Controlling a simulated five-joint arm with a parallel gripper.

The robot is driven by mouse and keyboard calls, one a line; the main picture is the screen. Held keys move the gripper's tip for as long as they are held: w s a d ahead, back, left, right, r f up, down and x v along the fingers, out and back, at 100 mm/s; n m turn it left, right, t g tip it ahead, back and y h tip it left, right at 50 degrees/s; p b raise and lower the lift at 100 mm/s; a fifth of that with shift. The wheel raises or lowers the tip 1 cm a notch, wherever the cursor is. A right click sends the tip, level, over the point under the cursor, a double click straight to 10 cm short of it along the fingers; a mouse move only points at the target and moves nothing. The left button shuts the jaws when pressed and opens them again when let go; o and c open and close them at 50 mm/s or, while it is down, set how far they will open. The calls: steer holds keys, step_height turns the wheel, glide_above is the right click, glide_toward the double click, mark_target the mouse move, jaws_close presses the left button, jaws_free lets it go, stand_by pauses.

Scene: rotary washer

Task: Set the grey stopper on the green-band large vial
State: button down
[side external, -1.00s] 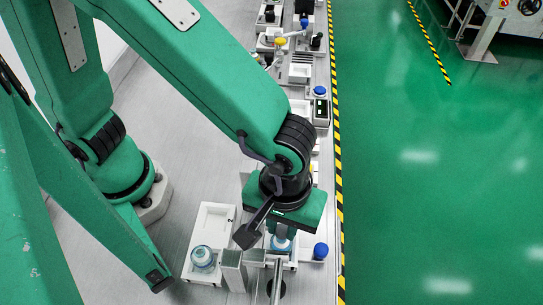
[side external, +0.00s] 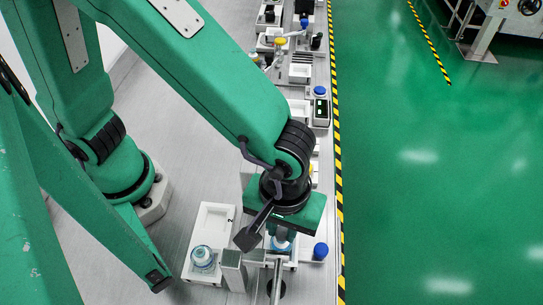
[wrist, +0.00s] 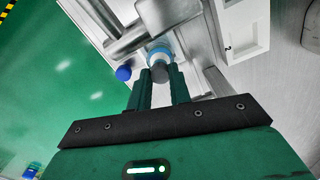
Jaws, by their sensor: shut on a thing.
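My gripper (wrist: 160,88) points down, its two dark green fingers shut on the grey stopper (wrist: 159,73). A clear vial with a blue-looking band (wrist: 157,50) is directly beyond the stopper in the wrist view. I cannot tell whether the stopper touches it. In the side view this vial (side external: 281,244) stands below my gripper, partly hidden by it. Another clear vial with a teal-blue ring (side external: 202,258) stands in the white tray at the left. The band colours are hard to tell apart at this size.
The white tray (side external: 213,217) marked 2 lies left of my gripper. A blue-capped item (side external: 320,251) stands close at right. Grey metal blocks (side external: 232,270) and a rail stand in front. More white stations line the bench behind, along a yellow-black floor stripe (side external: 340,200).

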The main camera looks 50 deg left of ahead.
steer(key=shift+f, duration=0.1)
steer(key=c, duration=1.2)
jaws_free()
steer(key=shift+r, duration=3.9)
steer(key=w+a+r+m+t, duration=0.1)
steer(key=a+r+m+t, duration=0.1)
steer(key=a, duration=0.8)
steer(key=w+a+r+m+t, duration=0.1)
steer(key=w+a+r+m, duration=0.1)
steer(key=a, duration=0.8)
steer(key=w+a+r+m+t, duration=0.1)
steer(key=a+r, duration=0.3)
steer(key=a, duration=0.6)
steer(key=shift+w+a+m+t, duration=0.2)
steer(key=shift+w+m+t, duration=0.25)
steer(key=shift+t, duration=0.35)
